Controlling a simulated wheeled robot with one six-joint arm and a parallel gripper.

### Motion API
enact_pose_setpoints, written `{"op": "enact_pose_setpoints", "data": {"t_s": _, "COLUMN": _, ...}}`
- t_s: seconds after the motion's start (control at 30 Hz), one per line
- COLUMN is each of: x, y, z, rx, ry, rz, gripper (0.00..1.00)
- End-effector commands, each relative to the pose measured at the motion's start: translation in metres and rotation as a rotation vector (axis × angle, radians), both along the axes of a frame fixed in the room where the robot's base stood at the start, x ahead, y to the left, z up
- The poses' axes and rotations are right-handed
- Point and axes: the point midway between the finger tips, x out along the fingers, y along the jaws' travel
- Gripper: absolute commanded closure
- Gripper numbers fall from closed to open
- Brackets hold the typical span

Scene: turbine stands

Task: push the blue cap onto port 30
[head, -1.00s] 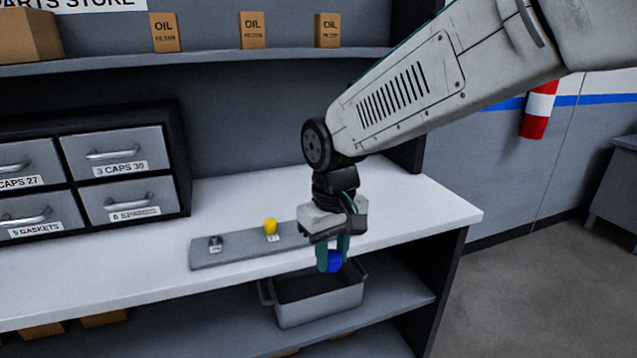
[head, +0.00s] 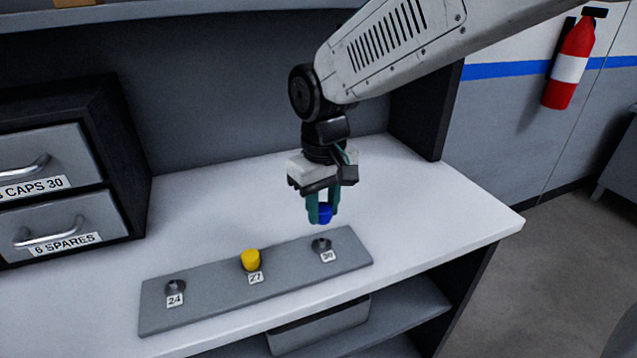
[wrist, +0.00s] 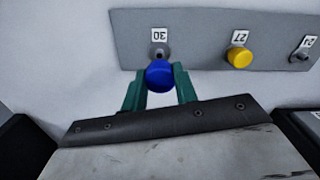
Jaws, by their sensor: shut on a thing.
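The blue cap (head: 325,213) is held between the green fingers of my gripper (head: 322,208), which is shut on it. In the wrist view the blue cap (wrist: 160,75) sits between the fingertips. Port 30 (head: 321,245) is a bare dark grey stub at the right end of the grey strip (head: 205,295). In the head view the cap shows just above port 30 in the picture, apart from it. In the wrist view port 30 (wrist: 159,50) shows right beyond the cap, partly hidden by it.
Port 27 (head: 255,277) carries a yellow cap (head: 251,260). Port 24 (head: 176,287) is bare. A drawer cabinet (head: 125,150) stands at the left. A grey bin (head: 320,325) sits on the shelf below. The white worktop (head: 430,220) is clear at the right.

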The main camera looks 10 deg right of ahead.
Motion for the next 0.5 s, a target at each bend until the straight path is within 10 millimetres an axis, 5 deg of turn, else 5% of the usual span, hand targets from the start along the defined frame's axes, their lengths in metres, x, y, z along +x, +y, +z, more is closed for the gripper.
{"op": "enact_pose_setpoints", "data": {"t_s": 0.5, "x": -0.001, "y": 0.002, "z": -0.037, "rx": -0.001, "ry": 0.002, "rz": 0.004, "gripper": 1.00}}
